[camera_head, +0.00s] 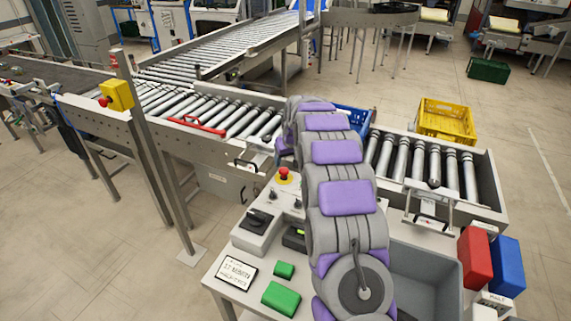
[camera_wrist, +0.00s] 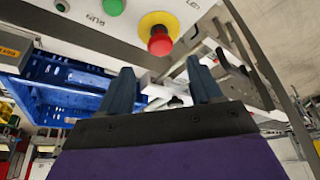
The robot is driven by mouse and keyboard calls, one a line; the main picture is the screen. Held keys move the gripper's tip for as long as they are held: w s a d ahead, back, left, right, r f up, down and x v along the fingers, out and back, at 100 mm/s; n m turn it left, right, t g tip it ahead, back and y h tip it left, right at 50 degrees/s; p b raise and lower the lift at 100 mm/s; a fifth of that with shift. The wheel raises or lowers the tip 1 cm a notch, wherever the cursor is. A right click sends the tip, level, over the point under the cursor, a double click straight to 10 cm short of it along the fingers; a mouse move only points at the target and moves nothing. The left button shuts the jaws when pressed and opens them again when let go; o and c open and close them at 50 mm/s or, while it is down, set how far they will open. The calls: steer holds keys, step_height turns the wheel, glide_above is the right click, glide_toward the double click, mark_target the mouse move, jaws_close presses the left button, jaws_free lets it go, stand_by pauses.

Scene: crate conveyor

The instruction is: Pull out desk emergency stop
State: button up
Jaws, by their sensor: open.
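The desk emergency stop (camera_head: 284,174) is a red mushroom button on a yellow base, on a small control panel at the back of the desk, left of my arm. It also shows in the wrist view as a red button with a yellow ring (camera_wrist: 159,40), near the top middle. My gripper (camera_wrist: 162,78) is open and empty. Its two dark fingers are apart, with the button beyond the gap between the tips and not touching them. In the head view my gripper is hidden behind my purple and grey arm.
A second emergency stop on a yellow box (camera_head: 118,95) is mounted on a post at the left. A green button (camera_wrist: 113,7) sits beside the desk stop. A blue crate (camera_wrist: 70,85) is near the gripper. Green blocks (camera_head: 281,299) and a grey bin (camera_head: 427,262) flank my arm.

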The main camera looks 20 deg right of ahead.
steer(key=p+v, duration=0.1)
steer(key=v, duration=0.9)
steer(key=shift+r, duration=0.2)
steer(key=shift+s, duration=0.15)
steer(key=s+a+r+g, duration=0.2)
steer(key=s+a, duration=0.4)
steer(key=s, duration=0.6)
steer(key=s+a+r+g, duration=0.15)
steer(key=s+a, duration=0.45)
steer(key=s, duration=0.6)
steer(key=s+a+f+g, duration=0.1)
steer(key=s, duration=1.3)
steer(key=s+a+f+g, duration=0.1)
steer(key=s+a+f, duration=0.1)
steer(key=s, duration=1.2)
steer(key=shift+s+a+f+g, duration=0.2)
steer(key=shift+a+f+g, duration=0.05)
steer(key=shift+f+g, duration=0.1)
